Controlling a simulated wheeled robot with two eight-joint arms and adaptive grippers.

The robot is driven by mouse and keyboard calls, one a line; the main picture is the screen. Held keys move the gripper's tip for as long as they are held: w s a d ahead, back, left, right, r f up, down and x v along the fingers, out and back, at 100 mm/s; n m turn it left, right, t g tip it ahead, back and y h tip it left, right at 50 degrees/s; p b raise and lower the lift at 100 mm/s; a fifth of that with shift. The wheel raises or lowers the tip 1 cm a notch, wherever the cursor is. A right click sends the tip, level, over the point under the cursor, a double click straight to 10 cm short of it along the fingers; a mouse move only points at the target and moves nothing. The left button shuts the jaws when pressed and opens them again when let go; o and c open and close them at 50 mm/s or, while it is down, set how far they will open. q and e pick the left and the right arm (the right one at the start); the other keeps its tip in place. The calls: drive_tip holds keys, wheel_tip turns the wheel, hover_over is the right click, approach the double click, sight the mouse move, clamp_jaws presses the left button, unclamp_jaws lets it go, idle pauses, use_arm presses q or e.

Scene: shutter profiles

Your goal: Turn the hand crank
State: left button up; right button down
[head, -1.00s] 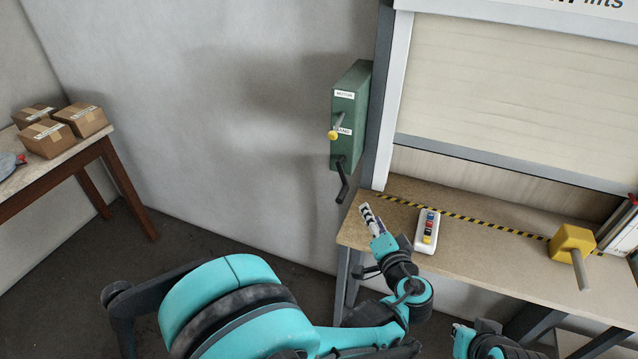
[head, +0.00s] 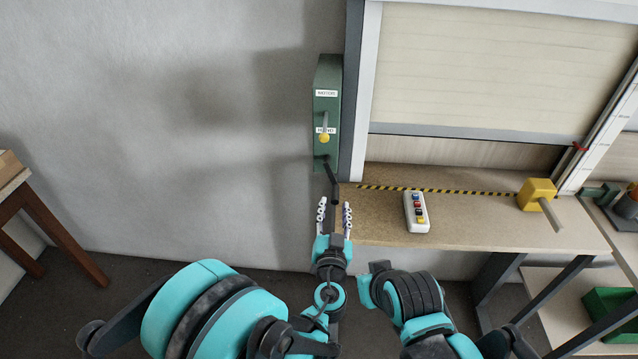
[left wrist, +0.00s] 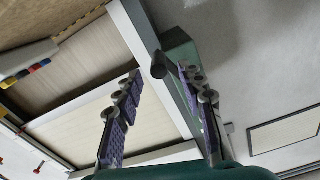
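The hand crank (head: 330,178) is a black bent lever at the bottom of a green box (head: 326,110) on the wall. Its arm slants down from the box, and its grip points toward me. My left gripper (head: 334,203) is open below the box, one finger on each side of the crank's grip. In the left wrist view, the dark round end of the crank (left wrist: 158,66) shows between the fingertips, with gaps to both. How deep the grip lies between the fingers is hard to tell. My right arm shows at the lower middle, but its gripper is not recognisable.
A yellow-knobbed lever (head: 324,137) sticks out just above the crank. The shutter (head: 480,70) is partly raised right of the box. A counter (head: 470,215) holds a white button panel (head: 417,212) and a yellow block (head: 537,194). Bare wall lies left.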

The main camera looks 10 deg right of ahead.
sight(336, 188)
use_arm(q)
drive_tip(key=shift+f+x, duration=0.2)
drive_tip(key=shift+x, duration=0.75)
drive_tip(key=b+x, duration=0.1)
drive_tip(key=x, duration=0.5)
drive_tip(key=shift+w+d, duration=0.1)
drive_tip(key=shift+w, duration=0.2)
clamp_jaws()
